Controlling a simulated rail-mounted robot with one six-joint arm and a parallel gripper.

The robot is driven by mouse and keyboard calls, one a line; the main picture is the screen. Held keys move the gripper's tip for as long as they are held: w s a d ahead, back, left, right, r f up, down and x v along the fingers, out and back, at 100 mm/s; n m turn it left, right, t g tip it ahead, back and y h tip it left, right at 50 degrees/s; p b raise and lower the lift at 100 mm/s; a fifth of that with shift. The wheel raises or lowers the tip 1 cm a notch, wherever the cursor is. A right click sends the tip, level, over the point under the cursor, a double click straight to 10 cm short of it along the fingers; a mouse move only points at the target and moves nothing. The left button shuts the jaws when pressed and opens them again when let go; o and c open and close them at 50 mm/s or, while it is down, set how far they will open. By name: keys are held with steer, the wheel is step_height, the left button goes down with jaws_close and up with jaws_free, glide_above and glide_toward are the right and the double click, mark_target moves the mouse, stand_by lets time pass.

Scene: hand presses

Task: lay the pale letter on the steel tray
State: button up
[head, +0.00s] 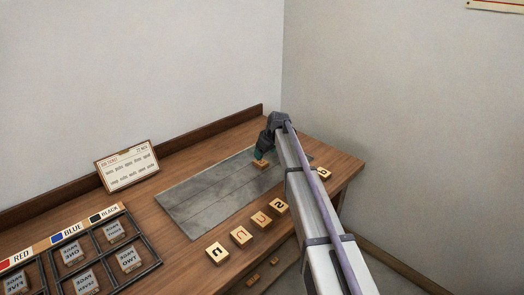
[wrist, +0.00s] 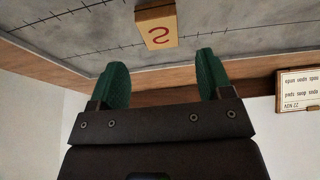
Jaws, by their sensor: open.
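The grey steel tray (head: 195,202) lies flat on the wooden desk, with thin lines across it. One letter block (head: 260,164) sits on the tray toward its right end. In the wrist view this block (wrist: 158,27) shows a reddish S-like letter on a pale face and orange-brown sides. My gripper (head: 262,155) is just above it. In the wrist view its green fingers (wrist: 161,62) are spread apart, with nothing between them, and the block is beyond their tips. I cannot tell for sure which block is the pale letter.
Several letter blocks (head: 241,237) stand in a row along the desk's front edge, one (head: 322,173) right of my arm. A ticket card (head: 127,165) leans at the back. A dark compartment rack (head: 147,250) with marked blocks is at the left.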

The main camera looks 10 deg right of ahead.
steer(key=p+v, duration=0.4)
steer(key=v, duration=0.2)
steer(key=s+a+m+g+h, duration=0.1)
steer(key=s+m+g, duration=0.1)
steer(key=s, duration=1.9)
steer(key=s+a+f+m+g+h, duration=0.1)
steer(key=s+m, duration=0.3)
steer(key=s, duration=1.6)
steer(key=shift+s+a+f+m+g+h+b, duration=0.15)
steer(key=shift+s+a+m+g+h+b, duration=0.15)
steer(key=shift+s+m+g, duration=0.1)
